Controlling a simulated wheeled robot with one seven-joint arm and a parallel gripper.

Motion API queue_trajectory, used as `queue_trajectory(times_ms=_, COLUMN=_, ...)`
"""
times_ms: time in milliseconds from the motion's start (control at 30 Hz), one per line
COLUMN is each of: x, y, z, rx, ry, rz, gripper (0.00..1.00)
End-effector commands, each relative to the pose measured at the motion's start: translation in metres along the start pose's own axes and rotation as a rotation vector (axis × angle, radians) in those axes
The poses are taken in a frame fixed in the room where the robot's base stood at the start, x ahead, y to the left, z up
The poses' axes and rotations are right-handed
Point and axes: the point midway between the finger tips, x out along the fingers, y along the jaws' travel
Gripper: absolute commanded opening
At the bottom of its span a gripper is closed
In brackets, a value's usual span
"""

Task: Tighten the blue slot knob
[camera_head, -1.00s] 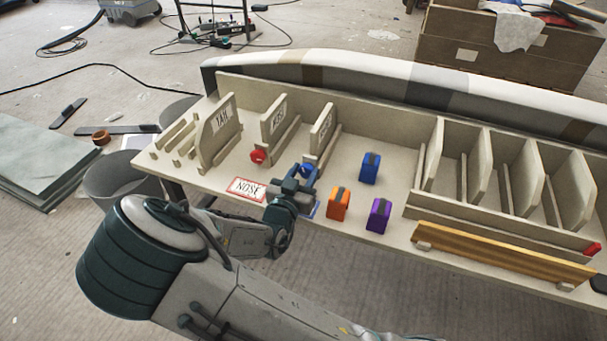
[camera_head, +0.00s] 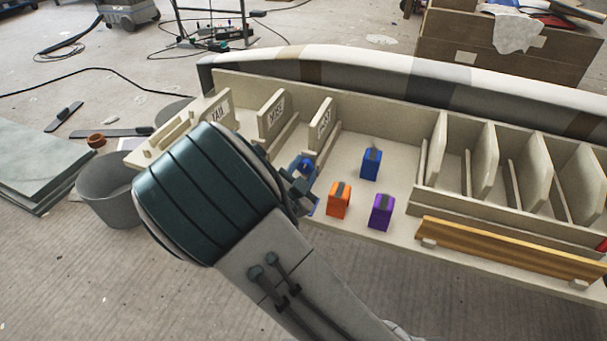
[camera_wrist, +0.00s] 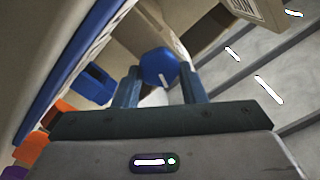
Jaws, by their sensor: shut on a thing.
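The blue slot knob (camera_wrist: 160,68) sits between the two fingers of my gripper (camera_wrist: 160,90) in the wrist view, with a pale mark on its face. In the head view, the blue knob (camera_head: 306,164) shows at the foot of a slot divider, partly covered by my gripper (camera_head: 300,178). My gripper is shut on the knob. My large arm link covers the area to the left of it, including the red knob's place and the NOSE label.
Blue (camera_head: 371,164), orange (camera_head: 339,200) and purple (camera_head: 381,212) blocks stand on the bench to the right of my gripper. Upright dividers (camera_head: 272,118) stand behind it. A yellow-brown wooden strip (camera_head: 500,250) runs along the front right edge.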

Motion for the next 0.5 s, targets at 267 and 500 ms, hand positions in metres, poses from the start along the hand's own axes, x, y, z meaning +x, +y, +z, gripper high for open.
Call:
queue_trajectory(times_ms=267, x=-0.0002, y=0.0008, z=0.0003, rx=0.053, ry=0.000, rz=0.001, gripper=0.14)
queue_trajectory(times_ms=500, x=-0.0003, y=0.0006, z=0.0000, rx=0.057, ry=0.000, rz=0.001, gripper=0.14)
